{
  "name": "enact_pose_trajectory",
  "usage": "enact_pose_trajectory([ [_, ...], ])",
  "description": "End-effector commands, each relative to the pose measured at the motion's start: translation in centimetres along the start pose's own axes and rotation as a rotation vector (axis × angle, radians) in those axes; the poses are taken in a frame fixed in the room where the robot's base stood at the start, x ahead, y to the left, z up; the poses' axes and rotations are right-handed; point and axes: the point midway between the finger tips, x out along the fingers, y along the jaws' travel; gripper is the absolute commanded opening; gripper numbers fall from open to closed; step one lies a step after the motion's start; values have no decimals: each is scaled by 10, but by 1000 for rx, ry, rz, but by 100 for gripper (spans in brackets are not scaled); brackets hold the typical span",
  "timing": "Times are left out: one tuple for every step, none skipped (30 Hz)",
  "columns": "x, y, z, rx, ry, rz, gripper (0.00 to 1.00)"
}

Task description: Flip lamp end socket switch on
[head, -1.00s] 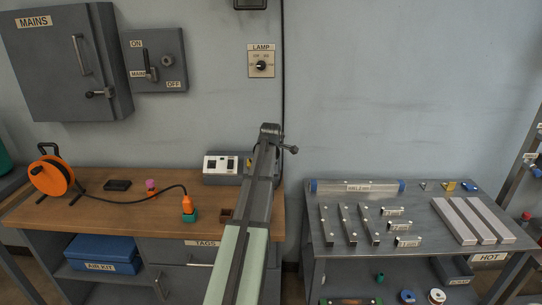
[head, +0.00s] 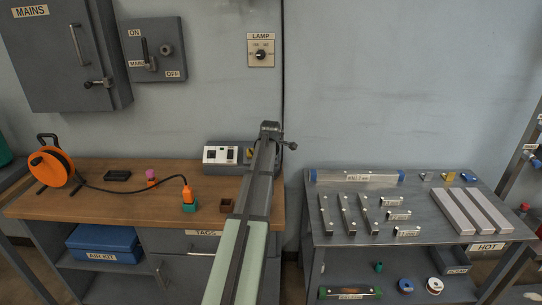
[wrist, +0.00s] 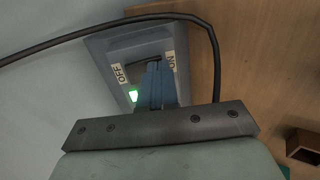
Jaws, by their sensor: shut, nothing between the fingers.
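In the wrist view, a grey socket box (wrist: 106,52) has a dark switch recess between an OFF label (wrist: 122,74) and an ON label (wrist: 170,62). A bright green light (wrist: 134,95) shows beside the OFF label. My gripper (wrist: 154,70) is shut, with its fingertips over the recess near the ON label. The fingers cover part of the switch, so its position and any contact are unclear. In the head view, a grey box with a white panel (head: 221,155) stands at the back of the bench, partly behind my arm. The gripper is hidden there.
A black cable (wrist: 215,50) loops around the box in the wrist view. The wooden bench (head: 110,205) also holds an orange cable reel (head: 52,167), a plug in a teal holder (head: 189,207) and a small brown box (head: 227,205). A LAMP knob (head: 261,55) is on the wall.

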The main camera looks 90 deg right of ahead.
Motion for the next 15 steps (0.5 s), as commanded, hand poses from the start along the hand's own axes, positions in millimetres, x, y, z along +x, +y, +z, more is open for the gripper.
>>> enact_pose_trajectory([
  [1,0,0,0,0,-1,0],
  [1,0,0,0,0,-1,0],
  [1,0,0,0,0,-1,0],
  [1,0,0,0,0,-1,0],
  [1,0,0,0,0,-1,0],
  [0,0,0,0,0,-1,0],
  [0,1,0,0,0,-1,0],
  [0,1,0,0,0,-1,0],
  [-1,2,0,0,0,0,0],
  [-2,2,0,0,0,0,0],
  [-3,3,0,0,0,0,0],
  [-4,4,0,0,0,0,0],
  [-5,4,0,0,0,0,0],
  [-6,5,0,0,0,0,0],
  [-8,6,0,0,0,0,0],
])
